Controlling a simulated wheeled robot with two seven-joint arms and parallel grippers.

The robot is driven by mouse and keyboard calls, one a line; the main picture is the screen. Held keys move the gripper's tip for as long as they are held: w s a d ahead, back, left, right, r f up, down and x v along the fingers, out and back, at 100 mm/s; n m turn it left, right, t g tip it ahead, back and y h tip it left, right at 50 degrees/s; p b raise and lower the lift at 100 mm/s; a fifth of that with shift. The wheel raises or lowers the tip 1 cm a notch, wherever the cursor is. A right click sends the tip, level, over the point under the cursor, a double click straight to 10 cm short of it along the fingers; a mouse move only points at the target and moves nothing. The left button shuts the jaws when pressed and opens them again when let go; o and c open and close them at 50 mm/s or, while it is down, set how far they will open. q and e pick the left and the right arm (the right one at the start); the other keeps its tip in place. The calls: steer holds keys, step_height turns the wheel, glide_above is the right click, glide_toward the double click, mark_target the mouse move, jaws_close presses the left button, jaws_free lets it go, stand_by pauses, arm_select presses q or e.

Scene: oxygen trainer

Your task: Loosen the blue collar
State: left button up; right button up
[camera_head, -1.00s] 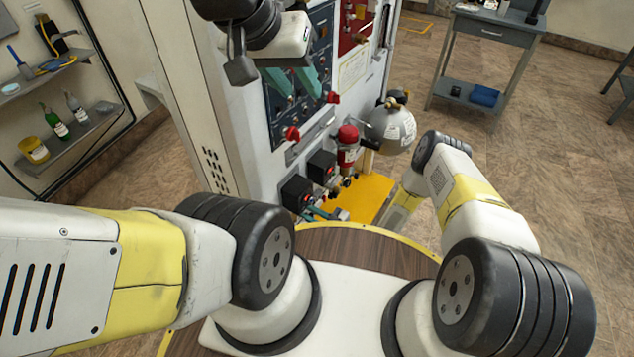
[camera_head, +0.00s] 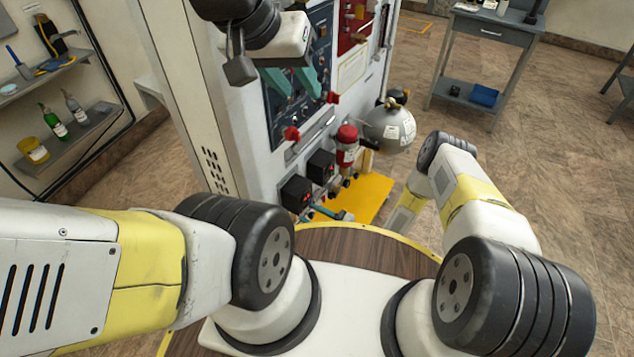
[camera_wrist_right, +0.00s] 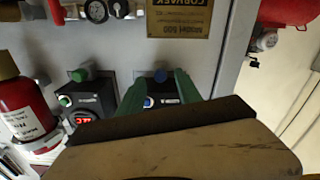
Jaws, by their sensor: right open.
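A small round blue collar (camera_wrist_right: 160,75) sits on top of a black box (camera_wrist_right: 163,90) on the panel in the right wrist view. A second small blue spot (camera_wrist_right: 148,102) shows on that box's front. My right gripper (camera_wrist_right: 158,90) is open, with its green fingers on either side of the box front and the collar just beyond the tips. I cannot tell whether they touch. In the head view my right gripper (camera_head: 330,213) is small and low by the panel boxes, and the collar cannot be made out. My left gripper (camera_head: 290,82) is open and empty before the upper panel.
Another black box (camera_wrist_right: 90,108) with a green knob (camera_wrist_right: 78,75) and a red display stands left of the blue one. A red cylinder (camera_wrist_right: 28,110) is farther left.

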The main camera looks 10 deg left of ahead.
steer(key=v, duration=0.6)
